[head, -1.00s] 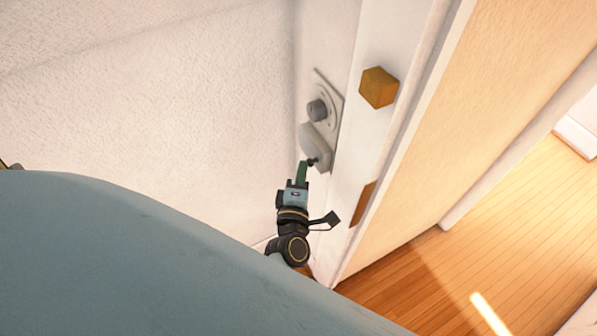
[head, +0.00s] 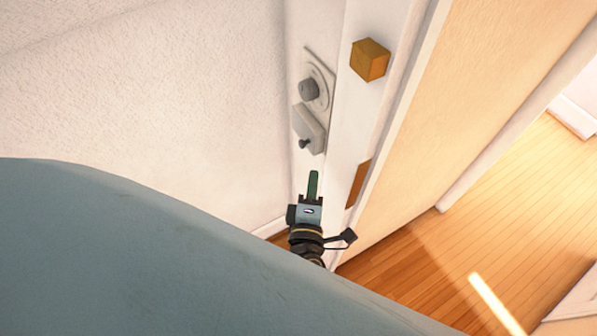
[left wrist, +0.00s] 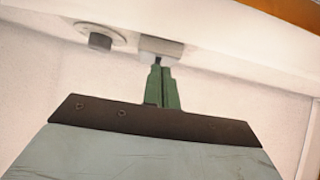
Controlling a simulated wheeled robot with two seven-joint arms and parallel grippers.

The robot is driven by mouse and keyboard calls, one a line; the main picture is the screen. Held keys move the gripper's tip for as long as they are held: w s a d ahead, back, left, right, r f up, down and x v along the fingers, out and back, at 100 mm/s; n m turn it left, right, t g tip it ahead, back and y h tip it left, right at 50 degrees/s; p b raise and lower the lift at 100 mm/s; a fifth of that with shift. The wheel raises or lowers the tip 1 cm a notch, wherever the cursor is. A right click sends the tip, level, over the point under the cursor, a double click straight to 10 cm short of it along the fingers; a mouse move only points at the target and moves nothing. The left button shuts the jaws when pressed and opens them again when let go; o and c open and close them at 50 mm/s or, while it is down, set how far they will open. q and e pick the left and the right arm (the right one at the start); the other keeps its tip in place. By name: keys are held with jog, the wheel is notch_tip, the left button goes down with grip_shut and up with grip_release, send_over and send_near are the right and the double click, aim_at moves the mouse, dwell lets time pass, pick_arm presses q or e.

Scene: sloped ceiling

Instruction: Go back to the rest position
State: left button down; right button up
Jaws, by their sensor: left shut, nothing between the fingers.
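My left gripper (head: 313,185) is shut and empty, its green fingers pressed together. In the head view it is in front of the white door frame, just below a grey wall fitting. In the left wrist view the shut green fingers (left wrist: 161,80) point up toward that fitting. The fitting has a plate with a round grey knob (head: 309,89) and below it a grey box (head: 309,128) with a small dark stub (head: 304,143). A clear gap shows between the fingertips and the box in the head view. My right gripper is not in view.
An orange-brown block (head: 370,60) sticks out of the white door frame (head: 362,115), with a brown plate (head: 357,185) lower down. A textured white wall (head: 150,110) is at left. Wooden floor (head: 490,220) lies open at right, beyond a pale panel.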

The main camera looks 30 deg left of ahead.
pick_arm(q)
jog(key=s+d+f+m+g+h+b, duration=0.1)
jog(key=s+f+m+g+h+b, duration=0.25)
jog(key=f, duration=0.65)
jog(key=s+d+f+m+g+h, duration=0.15)
jog(key=s+f+m, duration=0.25)
jog(key=f+m, duration=0.45)
jog(key=s+d+f+m+g+h+b, duration=0.2)
jog(key=s+f+m+h, duration=0.1)
jog(key=f, duration=0.8)
jog(key=s+a+f+m+g+y+b, duration=0.1)
jog(key=s+a+f+m+g+b, duration=0.1)
jog(key=s+a+f+m+g, duration=0.2)
jog(key=s+a+f+m+g+y+b, duration=0.1)
jog(key=s+a+f+m+g, duration=0.4)
jog(key=s+a+f, duration=0.6)
jog(key=s+f+b, duration=0.1)
jog(key=s+f, duration=0.2)
jog(key=s, duration=0.5)
jog(key=shift+s+a+f, duration=0.2)
jog(key=shift+a, duration=0.1)
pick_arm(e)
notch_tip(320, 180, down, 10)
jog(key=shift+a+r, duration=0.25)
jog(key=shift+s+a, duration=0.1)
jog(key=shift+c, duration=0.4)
